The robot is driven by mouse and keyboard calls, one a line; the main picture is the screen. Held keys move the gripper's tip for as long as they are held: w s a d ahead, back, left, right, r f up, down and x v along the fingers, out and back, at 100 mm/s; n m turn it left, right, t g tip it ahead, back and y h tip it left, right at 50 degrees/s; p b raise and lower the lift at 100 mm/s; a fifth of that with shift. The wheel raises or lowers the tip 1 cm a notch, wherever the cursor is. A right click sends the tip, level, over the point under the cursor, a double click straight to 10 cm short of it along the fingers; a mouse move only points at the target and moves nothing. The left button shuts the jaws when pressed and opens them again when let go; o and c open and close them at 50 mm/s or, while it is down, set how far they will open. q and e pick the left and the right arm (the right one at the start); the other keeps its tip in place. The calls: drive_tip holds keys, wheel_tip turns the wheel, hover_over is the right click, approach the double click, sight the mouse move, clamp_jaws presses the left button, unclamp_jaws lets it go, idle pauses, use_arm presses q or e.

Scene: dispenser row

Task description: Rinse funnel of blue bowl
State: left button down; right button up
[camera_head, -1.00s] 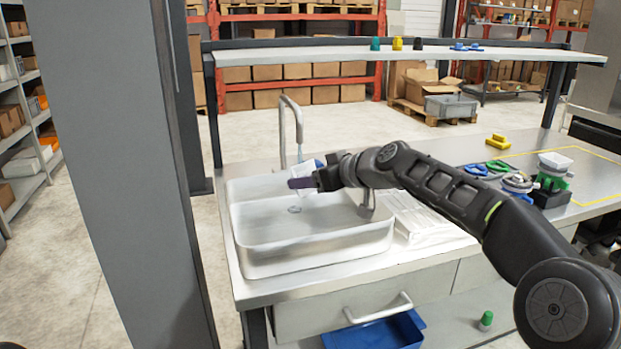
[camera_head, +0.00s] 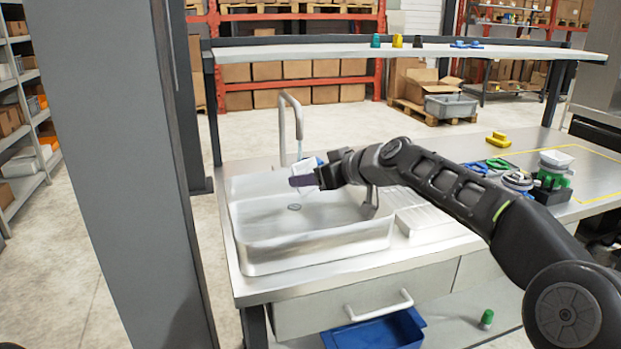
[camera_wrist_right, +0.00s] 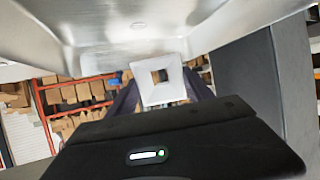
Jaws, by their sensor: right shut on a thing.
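My right gripper (camera_head: 308,180), with purple fingers, is shut on a white square funnel (camera_wrist_right: 145,93) over the sink (camera_head: 258,256). In the right wrist view, the funnel sits between the fingers, with a square opening in its middle. In the head view, the gripper partly hides the funnel, and a small blue patch shows beside it. The tap (camera_head: 298,110) stands just behind it. A thin light-blue streak runs from the spout down toward the funnel; where it lands is unclear. My left gripper is out of view.
On the counter at right are a yellow part (camera_head: 497,139), blue and green ring-like parts (camera_head: 497,164) and a green item with a white funnel-like top (camera_head: 555,160). A shelf (camera_head: 430,52) with small coloured pieces spans behind. A blue bin (camera_head: 380,333) sits below.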

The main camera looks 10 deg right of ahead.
drive_tip(key=s+r+b, duration=0.1)
drive_tip(key=s+b, duration=0.4)
drive_tip(key=s, duration=0.3)
drive_tip(key=shift+d, duration=0.25)
drive_tip(key=shift+r, duration=0.25)
